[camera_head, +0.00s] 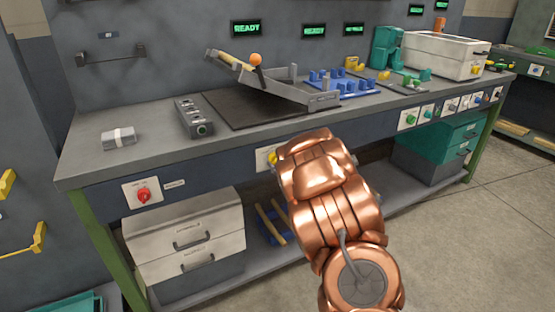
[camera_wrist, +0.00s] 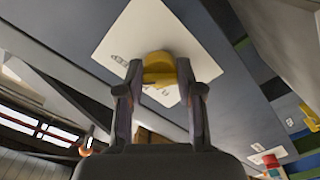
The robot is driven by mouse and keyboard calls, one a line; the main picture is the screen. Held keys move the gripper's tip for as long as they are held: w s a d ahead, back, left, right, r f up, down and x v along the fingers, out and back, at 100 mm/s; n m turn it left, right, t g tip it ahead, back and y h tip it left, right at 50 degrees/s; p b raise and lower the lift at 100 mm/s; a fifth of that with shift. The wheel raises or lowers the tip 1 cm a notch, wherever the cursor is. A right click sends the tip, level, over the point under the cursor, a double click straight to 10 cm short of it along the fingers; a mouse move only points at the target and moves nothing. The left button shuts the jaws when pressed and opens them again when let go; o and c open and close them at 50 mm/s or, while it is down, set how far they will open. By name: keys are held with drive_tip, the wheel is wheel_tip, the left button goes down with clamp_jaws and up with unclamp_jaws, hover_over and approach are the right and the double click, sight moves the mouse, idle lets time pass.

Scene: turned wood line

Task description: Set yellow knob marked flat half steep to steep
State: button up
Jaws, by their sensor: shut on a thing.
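The yellow knob (camera_wrist: 159,64) sits on a white plate (camera_wrist: 118,42) on the blue-grey bench front. My gripper (camera_wrist: 160,82) has its two fingers on either side of the knob, shut on it. Small dark marks show on the plate, but the words and the setting the knob points to are too small and partly hidden to read. In the head view the yellow knob (camera_head: 269,157) shows only in part at the left edge of my copper arm. The arm hides my gripper there.
A red knob (camera_head: 143,195) is on another plate to the left. Several more knobs line the front at right. The bench top holds a grey block (camera_head: 118,138), a tilted frame with an orange ball (camera_head: 255,59) and blue parts. Drawers (camera_head: 190,243) stand below.

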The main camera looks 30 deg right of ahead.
idle(0.6)
drive_tip(key=o, duration=1.2)
drive_tip(key=shift+c, duration=0.2)
drive_tip(key=shift+s, duration=0.1)
drive_tip(key=s, duration=0.7)
drive_tip(key=shift+s+a, duration=0.15)
drive_tip(key=shift+a, duration=0.25)
drive_tip(key=shift+m, duration=0.3)
